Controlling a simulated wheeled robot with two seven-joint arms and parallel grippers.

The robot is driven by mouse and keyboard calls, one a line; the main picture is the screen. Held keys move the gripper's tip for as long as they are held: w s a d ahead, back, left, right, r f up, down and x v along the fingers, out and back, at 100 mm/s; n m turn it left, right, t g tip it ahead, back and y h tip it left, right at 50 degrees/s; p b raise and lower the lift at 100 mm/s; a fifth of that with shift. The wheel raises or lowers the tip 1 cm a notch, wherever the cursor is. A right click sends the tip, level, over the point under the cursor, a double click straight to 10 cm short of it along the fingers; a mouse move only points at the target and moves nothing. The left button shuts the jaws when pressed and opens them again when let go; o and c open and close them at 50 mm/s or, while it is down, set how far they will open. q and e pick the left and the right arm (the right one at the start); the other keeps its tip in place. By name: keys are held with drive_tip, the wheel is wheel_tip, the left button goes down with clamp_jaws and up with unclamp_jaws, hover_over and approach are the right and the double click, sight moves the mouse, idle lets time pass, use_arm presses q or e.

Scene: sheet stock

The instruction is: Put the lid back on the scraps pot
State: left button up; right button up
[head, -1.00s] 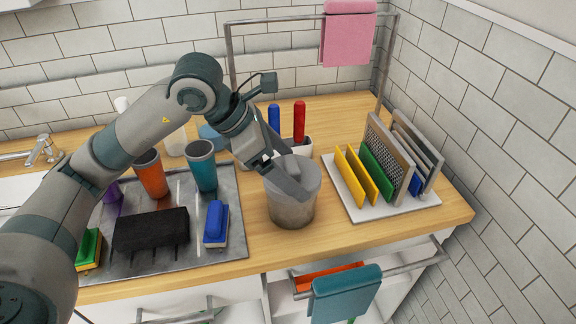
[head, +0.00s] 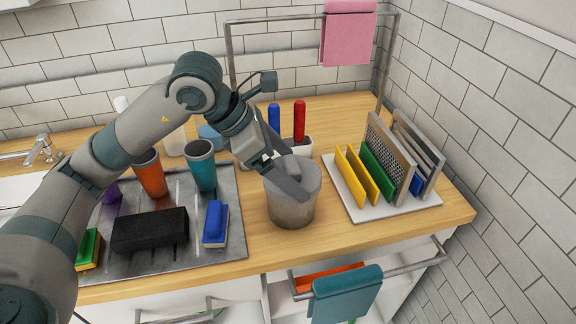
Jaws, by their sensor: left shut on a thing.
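My left gripper (head: 289,181) reaches down over the pot's top from the upper left. It is shut on the grey lid (head: 309,172), which is at the pot's rim and partly hidden by the fingers. I cannot tell whether the lid sits flush on the rim. My right gripper is not in view.
A rack of yellow, green and grey boards (head: 377,175) stands close right of the pot. A caddy (head: 298,146) with blue and red handles is behind it. The metal tray (head: 230,249) at left holds cups, a black block and a blue brush. A teal towel (head: 346,294) hangs below.

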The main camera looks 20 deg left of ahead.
use_arm(q)
drive_tip(key=shift+b, duration=0.4)
idle(0.6)
drive_tip(key=o, duration=0.8)
drive_tip(key=shift+r, duration=0.15)
drive_tip(key=shift+r+p, duration=1.8)
drive_tip(key=shift+r, duration=1.55)
